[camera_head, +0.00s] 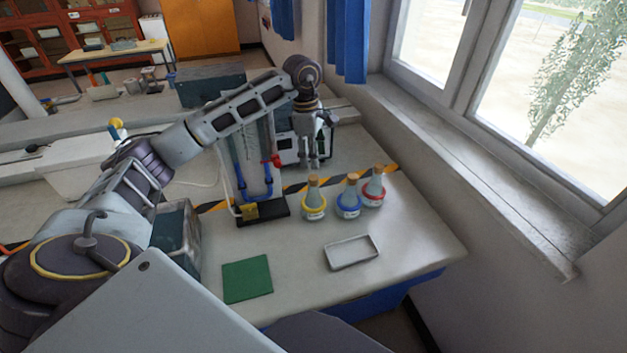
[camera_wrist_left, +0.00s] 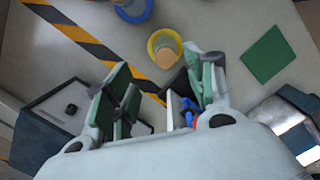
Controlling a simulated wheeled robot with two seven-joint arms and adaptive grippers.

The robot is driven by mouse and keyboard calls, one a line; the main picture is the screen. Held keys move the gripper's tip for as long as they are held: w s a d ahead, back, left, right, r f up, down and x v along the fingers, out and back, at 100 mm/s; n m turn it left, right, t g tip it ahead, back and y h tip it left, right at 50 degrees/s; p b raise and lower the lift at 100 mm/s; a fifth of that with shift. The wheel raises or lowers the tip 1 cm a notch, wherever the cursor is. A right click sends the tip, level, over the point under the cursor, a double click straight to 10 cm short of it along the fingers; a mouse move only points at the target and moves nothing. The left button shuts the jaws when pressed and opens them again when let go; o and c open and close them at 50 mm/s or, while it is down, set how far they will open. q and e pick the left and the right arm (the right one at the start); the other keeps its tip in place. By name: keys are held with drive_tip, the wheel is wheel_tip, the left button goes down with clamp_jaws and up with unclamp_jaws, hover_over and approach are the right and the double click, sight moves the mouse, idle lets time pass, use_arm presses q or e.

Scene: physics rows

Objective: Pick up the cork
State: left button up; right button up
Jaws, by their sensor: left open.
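Three flasks with corks stand upright on the table. The flask with the yellow ring (camera_head: 314,203) has its cork (camera_head: 314,181) in the neck; beside it are the blue-ringed flask (camera_head: 348,201) and the red-ringed flask (camera_head: 374,190). My left gripper (camera_head: 311,163) is open and empty, pointing down just above and behind the yellow-ringed flask. In the left wrist view the yellow-ringed flask (camera_wrist_left: 154,40) lies beyond the fingertips (camera_wrist_left: 160,80), its cork (camera_wrist_left: 167,60) seen from above. My right gripper is not in view.
A stand with blue-liquid tubes and a red clamp (camera_head: 276,160) is left of the gripper. A green mat (camera_head: 247,279) and an empty shallow tray (camera_head: 351,252) lie nearer the front. The window wall bounds the right side. Bare table lies between mat and tray.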

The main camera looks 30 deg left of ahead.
sight(314, 177)
use_arm(q)
wheel_tip(314, 177, down, 2)
drive_tip(key=shift+d, duration=0.15)
drive_tip(key=shift+f, duration=0.25)
drive_tip(key=shift+s+f+p, duration=0.2)
drive_tip(key=shift+f, duration=0.45)
drive_tip(key=shift+s+f+p, duration=0.15)
drive_tip(key=shift+s+f, duration=0.05)
drive_tip(key=shift+f, duration=0.45)
wheel_tip(314, 177, down, 2)
drive_tip(key=shift+w, duration=0.1)
drive_tip(key=c, duration=0.7)
drive_tip(key=shift+c, duration=0.6)
drive_tip(key=shift+r, duration=0.65)
wheel_tip(314, 177, up, 7)
drive_tip(key=shift+f, duration=0.2)
drive_tip(key=shift+r+b, duration=0.3)
drive_tip(key=shift+r, duration=0.7)
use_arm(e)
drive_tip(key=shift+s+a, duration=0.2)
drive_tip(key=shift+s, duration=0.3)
